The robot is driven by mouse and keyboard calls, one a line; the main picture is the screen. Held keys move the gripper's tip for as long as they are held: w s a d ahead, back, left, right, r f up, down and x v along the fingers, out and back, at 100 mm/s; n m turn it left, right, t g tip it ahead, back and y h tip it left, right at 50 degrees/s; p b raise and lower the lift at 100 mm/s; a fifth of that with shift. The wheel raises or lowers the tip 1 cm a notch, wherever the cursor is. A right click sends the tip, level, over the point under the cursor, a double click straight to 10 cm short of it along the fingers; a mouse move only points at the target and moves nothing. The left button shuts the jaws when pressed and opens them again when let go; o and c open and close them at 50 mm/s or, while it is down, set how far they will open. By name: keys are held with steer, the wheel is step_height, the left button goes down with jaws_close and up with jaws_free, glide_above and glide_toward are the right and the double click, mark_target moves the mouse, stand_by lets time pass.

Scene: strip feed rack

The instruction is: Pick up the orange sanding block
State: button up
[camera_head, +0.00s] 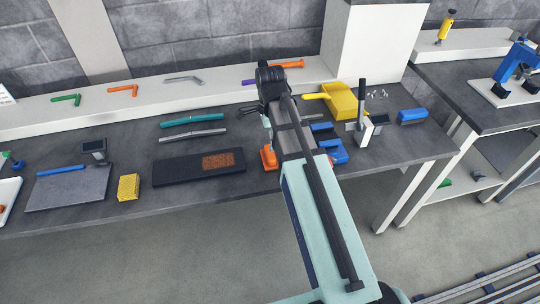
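The orange sanding block (268,158) stands on the dark workbench just left of my forearm, near the bench's front half. It looks small, and my arm lies close along its right side. My gripper (258,112) is at the far end of the arm, beyond the block toward the back of the bench. The wrist and arm hide most of it, so its opening and anything between its fingers cannot be made out. The block appears apart from the gripper.
A black tray (170,173) with brown grains lies left of the block. Blue items (334,152) sit right of my arm, near a yellow scoop (341,100). A yellow sponge (128,187) and a grey scale (68,190) stand farther left. A white ledge (210,89) runs behind.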

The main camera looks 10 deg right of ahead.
mark_target(270, 156)
steer(key=shift+s+f+p, duration=0.1)
steer(key=shift+f+p, duration=1.05)
steer(key=shift+f, duration=2.5)
steer(key=shift+c, duration=0.4)
steer(key=c, duration=1)
